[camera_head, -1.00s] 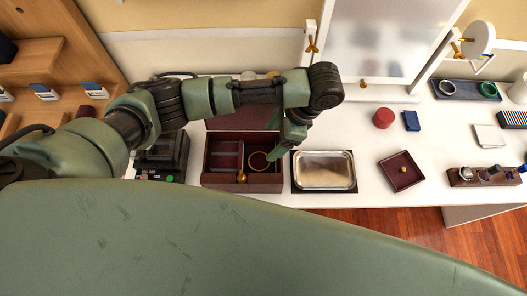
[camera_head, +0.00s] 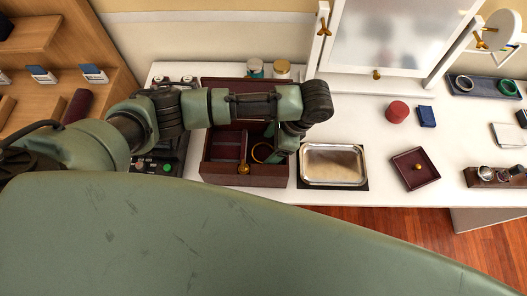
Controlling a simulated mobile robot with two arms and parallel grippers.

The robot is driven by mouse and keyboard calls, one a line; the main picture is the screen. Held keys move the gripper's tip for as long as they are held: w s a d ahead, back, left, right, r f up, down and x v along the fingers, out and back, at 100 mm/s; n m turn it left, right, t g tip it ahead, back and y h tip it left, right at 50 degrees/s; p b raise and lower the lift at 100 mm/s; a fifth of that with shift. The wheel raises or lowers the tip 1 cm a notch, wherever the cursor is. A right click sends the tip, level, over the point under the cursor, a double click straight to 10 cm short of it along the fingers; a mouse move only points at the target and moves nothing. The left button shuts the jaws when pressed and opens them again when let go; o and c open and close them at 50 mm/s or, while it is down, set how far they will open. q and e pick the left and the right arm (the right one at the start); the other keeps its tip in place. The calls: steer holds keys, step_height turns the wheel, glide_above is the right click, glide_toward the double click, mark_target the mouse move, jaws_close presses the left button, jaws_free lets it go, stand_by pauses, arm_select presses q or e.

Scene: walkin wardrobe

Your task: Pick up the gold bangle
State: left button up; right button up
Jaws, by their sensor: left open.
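The gold bangle (camera_head: 262,152) is a thin gold ring in the right part of an open dark red jewellery box (camera_head: 240,178) on the white table. It seems to lean or lie inside the box; its exact tilt is hard to tell. My left arm reaches across above the box from the left, and its wrist bends down at the bangle's right. My left gripper (camera_head: 277,150) is small and partly hidden, close to the bangle's right side; its jaws are open. I cannot tell whether a finger touches the bangle. My right gripper is not in view.
A silver tray (camera_head: 333,165) stands just right of the box, and a dark red tray (camera_head: 415,169) lies further right. A black device (camera_head: 158,160) is at the box's left. A mirror (camera_head: 395,35) stands behind. Bare white table lies between the trays.

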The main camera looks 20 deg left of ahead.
arm_select(q)
steer(key=shift+x, duration=1.4)
steer(key=shift+a, duration=0.1)
steer(key=c, duration=1.2)
steer(key=shift+o, duration=0.2)
steer(key=shift+r, duration=0.1)
